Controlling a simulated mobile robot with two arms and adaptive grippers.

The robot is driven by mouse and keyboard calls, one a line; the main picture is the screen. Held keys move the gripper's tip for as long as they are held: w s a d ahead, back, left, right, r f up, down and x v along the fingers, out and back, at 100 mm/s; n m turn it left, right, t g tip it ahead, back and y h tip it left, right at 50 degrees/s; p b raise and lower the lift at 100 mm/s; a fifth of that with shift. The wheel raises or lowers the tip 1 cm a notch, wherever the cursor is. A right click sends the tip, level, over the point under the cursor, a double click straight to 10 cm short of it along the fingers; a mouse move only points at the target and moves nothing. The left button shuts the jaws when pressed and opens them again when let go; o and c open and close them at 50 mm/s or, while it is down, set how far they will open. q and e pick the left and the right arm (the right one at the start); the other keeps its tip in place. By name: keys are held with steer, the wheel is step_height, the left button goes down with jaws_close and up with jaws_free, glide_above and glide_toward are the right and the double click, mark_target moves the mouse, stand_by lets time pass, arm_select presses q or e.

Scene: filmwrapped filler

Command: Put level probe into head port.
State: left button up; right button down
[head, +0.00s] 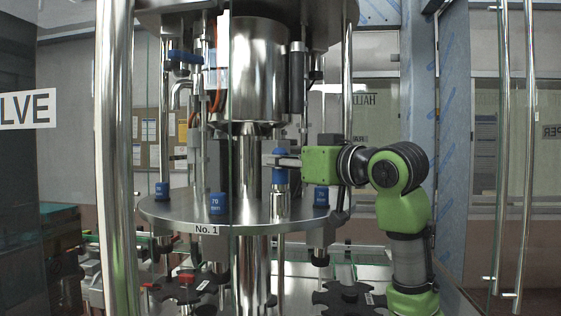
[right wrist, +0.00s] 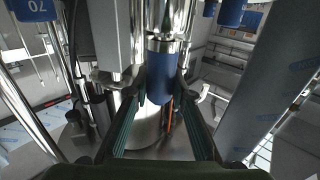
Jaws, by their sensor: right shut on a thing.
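The level probe, with a blue cap (head: 280,176) and a bright metal body below it, stands upright at the front right of the round steel head plate (head: 185,217). My right gripper (head: 278,161) reaches in from the right and is shut on the blue cap. In the right wrist view, the blue cap (right wrist: 162,86) sits between the two fingers, with the metal part (right wrist: 165,20) extending upward in that picture. The metal lower part (head: 278,205) is at the plate. I cannot tell how deep it sits in the head port, whose opening is hidden. My left gripper is not in view.
Other blue caps marked 70 mm stand on the plate (head: 217,203), (head: 162,190), (head: 321,196). A large steel cylinder (head: 259,70) and vertical rods rise close around the gripper. Glass panels and a thick steel post (head: 114,150) stand in front. Dark star wheels (head: 347,298) lie below.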

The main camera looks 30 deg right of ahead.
steer(key=shift+f, duration=0.1)
steer(key=c, duration=1.7)
jaws_free()
steer(key=v, duration=1.2)
